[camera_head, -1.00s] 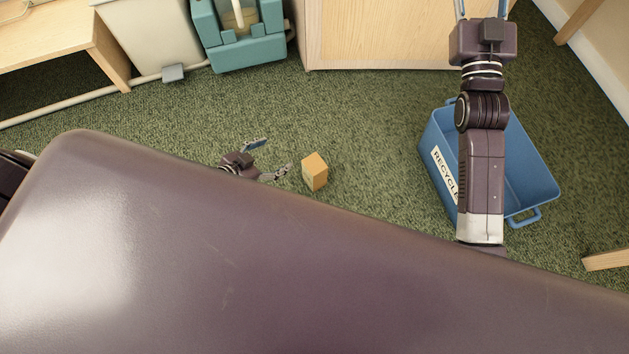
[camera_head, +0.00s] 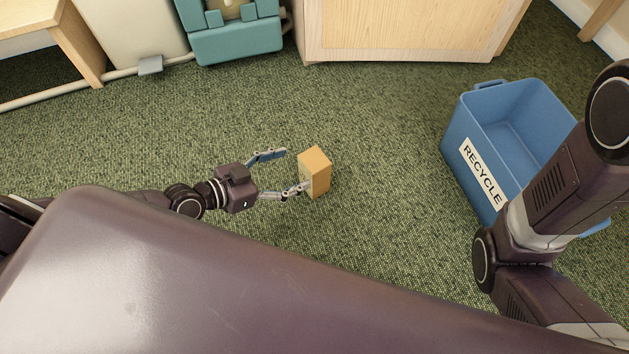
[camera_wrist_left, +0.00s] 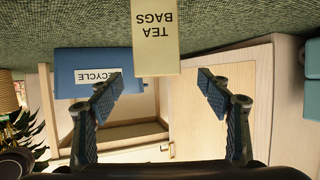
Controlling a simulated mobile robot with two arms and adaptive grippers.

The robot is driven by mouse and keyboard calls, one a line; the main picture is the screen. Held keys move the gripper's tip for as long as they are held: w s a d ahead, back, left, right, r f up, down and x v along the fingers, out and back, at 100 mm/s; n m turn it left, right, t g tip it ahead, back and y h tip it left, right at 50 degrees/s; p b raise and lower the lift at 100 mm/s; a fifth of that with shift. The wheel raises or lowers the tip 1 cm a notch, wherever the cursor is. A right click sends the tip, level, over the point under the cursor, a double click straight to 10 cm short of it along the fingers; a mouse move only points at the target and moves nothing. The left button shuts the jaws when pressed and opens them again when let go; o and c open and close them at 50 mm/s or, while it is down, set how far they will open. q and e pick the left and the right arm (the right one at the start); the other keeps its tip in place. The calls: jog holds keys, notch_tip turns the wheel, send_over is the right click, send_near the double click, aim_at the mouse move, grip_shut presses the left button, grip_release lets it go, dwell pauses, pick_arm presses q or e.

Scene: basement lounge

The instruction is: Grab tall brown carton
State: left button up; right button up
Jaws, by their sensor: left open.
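The tall brown carton (camera_head: 315,172) stands upright on the green carpet, in the middle of the head view. In the left wrist view the carton (camera_wrist_left: 155,45) shows a face reading "TEA BAGS" upside down, and its far end is cut off by the top edge. My left gripper (camera_head: 292,171) is open, its fingers pointing at the carton. One finger tip is close to the carton's near left side; I cannot tell whether it touches. In the wrist view the carton lies beyond the open fingertips, centred between them. My right gripper is outside the head view; only my right arm shows.
A blue recycle bin (camera_head: 483,165) stands to the right, partly behind my right arm. A wooden cabinet (camera_head: 400,30) and a teal machine (camera_head: 235,42) stand along the back. Carpet between the carton and the bin is clear.

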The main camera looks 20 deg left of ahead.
aim_at(314, 163)
pick_arm(q)
jog(key=shift+d+b+x, duration=0.25)
jog(key=shift+b+x, duration=0.15)
jog(key=shift+x, duration=3.5)
jog(key=shift+s, duration=0.15)
jog(key=shift+c, duration=0.6)
jog(key=c, duration=1)
